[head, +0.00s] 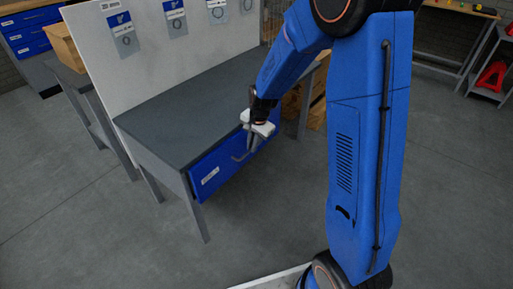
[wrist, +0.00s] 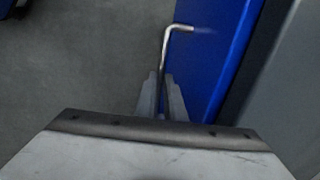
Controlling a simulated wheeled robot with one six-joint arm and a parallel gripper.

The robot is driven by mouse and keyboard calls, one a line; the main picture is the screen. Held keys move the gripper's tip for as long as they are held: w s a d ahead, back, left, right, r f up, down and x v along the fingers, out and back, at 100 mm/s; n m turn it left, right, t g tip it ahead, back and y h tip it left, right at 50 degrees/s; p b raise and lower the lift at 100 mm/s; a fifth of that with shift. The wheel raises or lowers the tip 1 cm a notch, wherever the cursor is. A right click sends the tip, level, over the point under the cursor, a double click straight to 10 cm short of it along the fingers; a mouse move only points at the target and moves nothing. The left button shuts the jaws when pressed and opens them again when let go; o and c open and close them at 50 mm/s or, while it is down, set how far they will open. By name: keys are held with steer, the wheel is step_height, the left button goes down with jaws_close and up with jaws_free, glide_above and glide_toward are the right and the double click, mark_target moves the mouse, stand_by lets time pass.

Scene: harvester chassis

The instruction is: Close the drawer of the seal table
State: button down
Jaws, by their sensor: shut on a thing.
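The seal table (head: 190,115) is a grey table with a dark top and a pale back panel. Its blue drawer (head: 212,172) sits under the front edge, with its front close to the tabletop edge; I cannot tell how much gap is left. The drawer front also shows in the wrist view (wrist: 212,60). A grey bar handle (head: 243,156) stands out from it, seen in the wrist view (wrist: 166,45) as a bent metal rod. My gripper (head: 255,138) is at the handle's right part. In the wrist view its fingers (wrist: 161,95) are closed around the rod.
Bagged seals (head: 122,32) hang on the back panel. A blue drawer cabinet (head: 28,38) stands at the back left, and a wooden crate (head: 302,100) stands behind my arm. A shelf with a red item (head: 491,75) is at the right. The floor before the table is clear.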

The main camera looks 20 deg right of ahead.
steer(key=shift+w+a+r, duration=0.1)
steer(key=shift+w+a, duration=0.5)
steer(key=shift+w, duration=0.35)
steer(key=c, duration=1.8)
jaws_free()
steer(key=shift+a, duration=0.1)
steer(key=shift+c, duration=0.2)
step_height(320, 180, up, 17)
steer(key=s+d, duration=0.2)
steer(key=shift+s, duration=0.35)
